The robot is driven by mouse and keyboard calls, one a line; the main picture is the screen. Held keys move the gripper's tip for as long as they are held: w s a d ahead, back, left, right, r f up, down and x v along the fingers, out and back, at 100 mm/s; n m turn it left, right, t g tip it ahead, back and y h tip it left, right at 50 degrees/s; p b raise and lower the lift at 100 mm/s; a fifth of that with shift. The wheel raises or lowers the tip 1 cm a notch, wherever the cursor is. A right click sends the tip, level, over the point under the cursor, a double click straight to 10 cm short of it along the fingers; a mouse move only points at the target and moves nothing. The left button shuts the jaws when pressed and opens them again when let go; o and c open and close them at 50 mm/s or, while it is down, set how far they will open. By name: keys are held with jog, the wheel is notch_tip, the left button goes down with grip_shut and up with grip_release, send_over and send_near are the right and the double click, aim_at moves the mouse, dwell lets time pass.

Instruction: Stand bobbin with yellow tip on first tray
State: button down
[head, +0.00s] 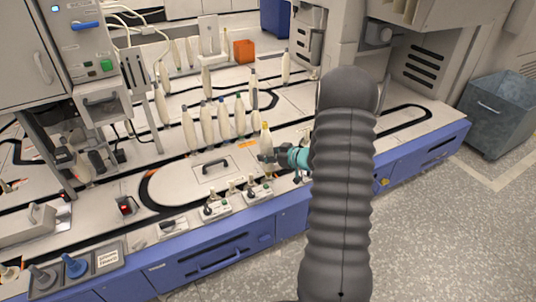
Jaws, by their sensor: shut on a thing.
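The bobbin with the yellow tip (265,138) is pale and upright, right of a row of other bobbins. My gripper (267,157) is shut on its lower part, reaching in from the right with a teal section behind the dark fingers. The fingers hide the bobbin's bottom, so I cannot tell whether it touches the surface. I cannot make out for sure which thing is the first tray.
Several pale bobbins (224,120) with blue, green or dark tips stand close on the left. A panel with a black handle (216,167) lies in front. Small switch boxes (217,205) line the front edge. An orange box (244,50) is at the back.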

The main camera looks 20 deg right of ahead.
jog(key=shift+f, duration=0.4)
jog(key=shift+r+p, duration=0.7)
jog(key=shift+r, duration=0.15)
dwell(0.8)
jog(key=shift+f+b, duration=0.55)
jog(key=shift+f, duration=0.4)
dwell(0.5)
jog(key=c, duration=0.8)
grip_release()
jog(key=p+v, duration=0.5)
jog(key=v, duration=0.6)
